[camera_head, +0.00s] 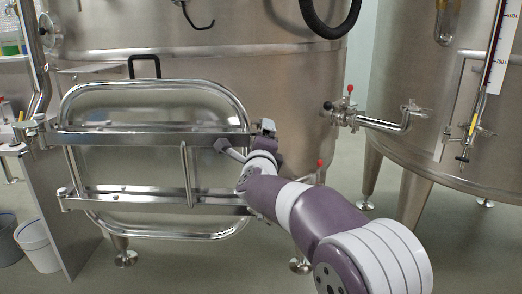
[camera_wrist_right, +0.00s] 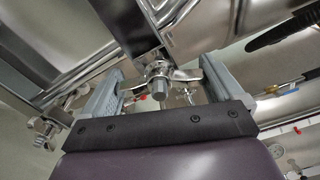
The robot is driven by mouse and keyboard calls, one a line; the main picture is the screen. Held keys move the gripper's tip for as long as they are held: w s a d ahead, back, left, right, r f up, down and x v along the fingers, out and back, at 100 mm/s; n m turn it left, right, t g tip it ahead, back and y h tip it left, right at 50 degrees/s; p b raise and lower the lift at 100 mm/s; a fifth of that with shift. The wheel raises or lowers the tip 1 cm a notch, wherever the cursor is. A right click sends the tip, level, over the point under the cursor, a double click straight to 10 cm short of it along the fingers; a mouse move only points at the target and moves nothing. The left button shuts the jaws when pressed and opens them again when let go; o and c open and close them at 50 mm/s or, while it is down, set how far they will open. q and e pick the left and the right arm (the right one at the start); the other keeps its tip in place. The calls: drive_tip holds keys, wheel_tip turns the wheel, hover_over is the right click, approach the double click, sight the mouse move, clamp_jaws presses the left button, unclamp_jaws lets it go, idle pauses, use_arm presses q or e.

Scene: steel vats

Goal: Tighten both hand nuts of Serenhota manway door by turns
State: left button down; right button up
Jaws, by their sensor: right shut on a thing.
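The manway door (camera_head: 150,160) is a rounded steel panel with a tubular rim on the vat's front. An upper bar (camera_head: 150,140) and a lower bar (camera_head: 150,197) cross it. My right gripper (camera_head: 245,146) is at the right end of the upper bar. In the right wrist view my right gripper (camera_wrist_right: 161,68) has its two fingers on either side of a winged hand nut (camera_wrist_right: 158,72) and is shut on it, with the bolt end showing between them. Another nut (camera_wrist_right: 45,127) shows at left there. In the head view my arm hides the lower bar's right end. My left gripper is out of view.
A valve with a red knob (camera_head: 349,90) and pipe sticks out right of the door. A second vat (camera_head: 430,110) stands at right. A black handle (camera_head: 145,66) is above the door. Buckets (camera_head: 37,242) stand at lower left. Open floor lies below.

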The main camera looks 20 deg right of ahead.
idle(0.3)
drive_tip(key=o, duration=0.7)
drive_tip(key=shift+s, duration=0.1)
drive_tip(key=v, duration=1.2)
drive_tip(key=shift+s+p, duration=0.25)
drive_tip(key=shift+p, duration=0.05)
